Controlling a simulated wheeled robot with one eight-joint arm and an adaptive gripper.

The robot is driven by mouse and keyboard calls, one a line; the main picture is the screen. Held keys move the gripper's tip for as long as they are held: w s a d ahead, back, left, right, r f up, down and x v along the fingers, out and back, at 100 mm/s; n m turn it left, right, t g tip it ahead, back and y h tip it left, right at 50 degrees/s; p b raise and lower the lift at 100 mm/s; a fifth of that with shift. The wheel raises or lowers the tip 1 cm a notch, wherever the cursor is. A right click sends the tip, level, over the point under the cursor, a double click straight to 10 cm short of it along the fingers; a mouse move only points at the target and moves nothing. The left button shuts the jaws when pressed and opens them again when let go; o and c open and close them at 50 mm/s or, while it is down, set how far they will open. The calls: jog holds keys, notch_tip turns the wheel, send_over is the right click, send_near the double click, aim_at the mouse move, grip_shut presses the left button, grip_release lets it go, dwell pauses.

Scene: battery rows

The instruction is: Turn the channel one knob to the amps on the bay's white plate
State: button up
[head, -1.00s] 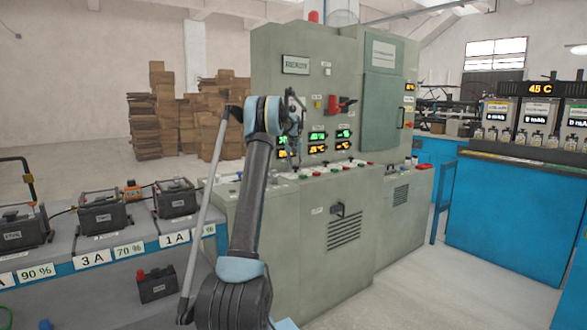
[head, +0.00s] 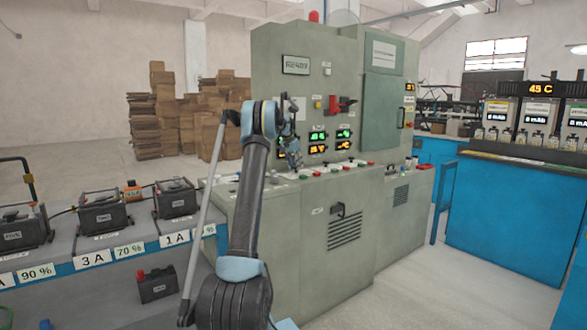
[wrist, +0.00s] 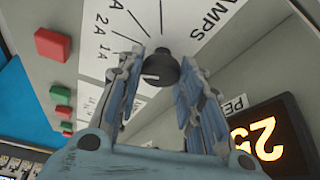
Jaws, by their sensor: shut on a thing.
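A black round knob (wrist: 160,66) stands on a white dial plate (wrist: 120,25) marked AMPS, with 1A and 2A legible, in the wrist view. My gripper (wrist: 165,66) has one finger on each side of the knob and is shut on it. A short white mark shows on the knob's near left side. In the head view my gripper (head: 292,150) is at the grey cabinet's (head: 330,230) control ledge, and the knob is hidden there. White plates reading 3 A (head: 92,259) and 1 A (head: 177,238) are on the battery bench edge at left.
Red (wrist: 53,44) and green buttons line the panel beside the dial. An amber display (wrist: 262,138) is close to the right finger. Batteries (head: 103,212) sit on the left bench, with green percent plates (head: 130,250) between the white ones. A blue bench (head: 500,210) stands at right.

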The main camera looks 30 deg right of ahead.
jog(key=shift+w+a, duration=0.1)
jog(key=o, duration=1)
jog(key=shift+o, duration=0.2)
jog(key=v, duration=1.1)
jog(key=shift+r, duration=0.4)
jog(key=shift+a, duration=0.1)
